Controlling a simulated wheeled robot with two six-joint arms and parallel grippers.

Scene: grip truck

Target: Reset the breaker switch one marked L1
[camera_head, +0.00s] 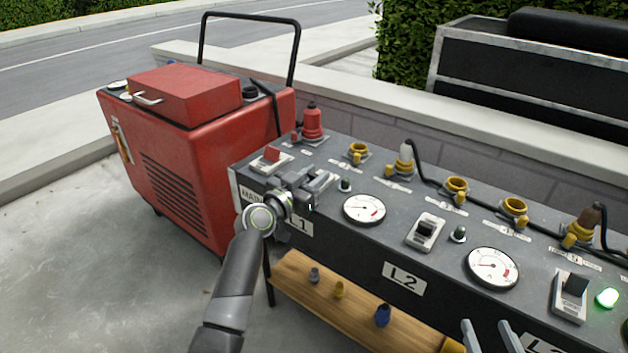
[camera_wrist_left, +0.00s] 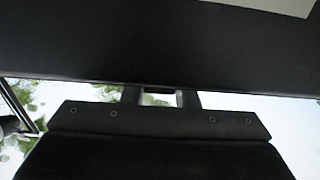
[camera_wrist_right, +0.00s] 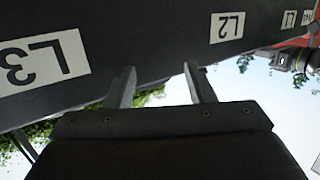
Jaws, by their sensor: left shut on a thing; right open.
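The panel's L1 label (camera_head: 299,226) is on the front face. The L1 breaker switch is mostly hidden by my left gripper (camera_head: 318,186), whose fingers are shut at its place, left of a gauge (camera_head: 364,209). In the left wrist view the left fingers (camera_wrist_left: 162,97) meet the dark panel front, and the switch is out of sight. The small lamp (camera_head: 345,186) beside that switch looks dark. My right gripper (camera_head: 488,336) is open and empty in front of the panel, low between the L2 label (camera_head: 405,278) and the L3 label (camera_wrist_right: 43,60).
The L2 switch (camera_head: 426,232) and L3 switch (camera_head: 570,296) stand along the panel; a green lamp (camera_head: 607,298) beside L3 is lit. A red switch (camera_head: 271,158) is left of my left gripper. A red machine (camera_head: 190,150) and a wooden shelf (camera_head: 350,310) are close by.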

